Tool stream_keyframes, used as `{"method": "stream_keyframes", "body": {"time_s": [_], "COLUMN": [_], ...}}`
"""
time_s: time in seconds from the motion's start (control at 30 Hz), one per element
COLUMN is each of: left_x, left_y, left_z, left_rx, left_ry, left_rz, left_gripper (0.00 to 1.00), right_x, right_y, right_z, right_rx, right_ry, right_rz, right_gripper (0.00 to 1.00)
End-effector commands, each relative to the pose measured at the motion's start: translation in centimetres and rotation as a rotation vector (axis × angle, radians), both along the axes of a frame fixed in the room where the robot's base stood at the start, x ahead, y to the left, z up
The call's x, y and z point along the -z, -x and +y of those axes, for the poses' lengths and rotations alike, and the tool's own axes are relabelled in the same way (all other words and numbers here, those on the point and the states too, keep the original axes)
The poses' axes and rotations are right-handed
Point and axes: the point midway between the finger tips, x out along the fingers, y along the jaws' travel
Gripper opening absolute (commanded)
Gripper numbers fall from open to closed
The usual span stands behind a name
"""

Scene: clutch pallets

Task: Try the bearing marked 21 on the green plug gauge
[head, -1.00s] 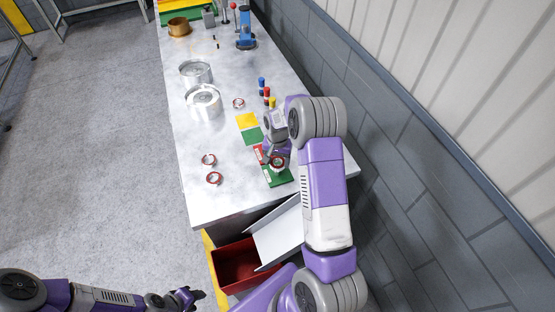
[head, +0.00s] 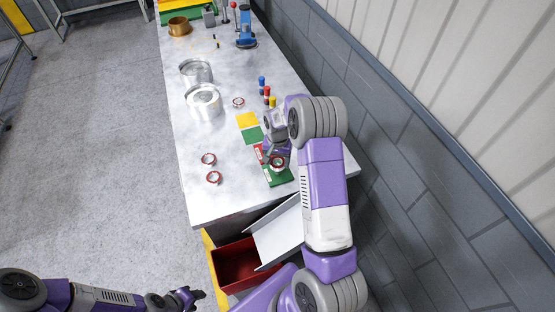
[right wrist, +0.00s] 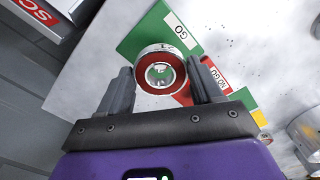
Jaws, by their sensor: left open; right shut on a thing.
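The bearing (right wrist: 160,70) is a silver ring with a red face; its rim mark reads like 21, seen upside down. My right gripper (right wrist: 163,88) is shut on it, one finger on each side. In the head view the bearing (head: 277,163) is over the green gauge base (head: 282,180). That base, labelled GO (right wrist: 150,35), lies under it in the right wrist view. Grey metal and some green show through the bore; I cannot tell whether the bearing is around the plug. My left gripper (head: 190,295) is open and empty, off the table at the lower left.
A red NO GO plate (right wrist: 186,97) adjoins the green base. Two loose bearings (head: 209,159) (head: 214,178) lie left; another (head: 238,103) lies farther back near silver cylinders (head: 203,101). Several coloured pegs (head: 267,91) stand near the wall side. A white chute (head: 278,232) and red bin (head: 238,266) are at the front.

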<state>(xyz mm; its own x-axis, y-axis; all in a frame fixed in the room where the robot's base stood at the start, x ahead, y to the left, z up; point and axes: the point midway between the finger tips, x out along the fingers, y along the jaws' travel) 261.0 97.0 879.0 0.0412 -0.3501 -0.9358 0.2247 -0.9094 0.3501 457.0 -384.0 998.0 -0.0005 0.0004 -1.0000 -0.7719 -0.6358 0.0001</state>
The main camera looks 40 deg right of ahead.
Motion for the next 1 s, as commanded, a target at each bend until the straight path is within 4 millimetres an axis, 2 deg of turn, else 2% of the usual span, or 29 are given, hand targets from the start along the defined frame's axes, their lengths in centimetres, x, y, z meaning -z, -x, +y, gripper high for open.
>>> {"method": "stream_keyframes", "body": {"time_s": [0.97, 1.0], "left_x": [0.68, 0.68], "left_y": [0.0, 0.0], "left_z": [0.0, 0.0], "left_rx": [0.0, 0.0], "left_ry": [0.0, 0.0], "left_rz": [0.0, 0.0], "left_gripper": [0.43, 0.43], "right_x": [0.66, 0.67], "right_y": [-0.05, -0.05], "right_z": [-0.05, -0.04], "right_rx": [0.0, 0.0], "right_ry": [0.0, 0.0], "right_rz": [-0.001, -0.001], "right_gripper": [0.25, 0.7]}}
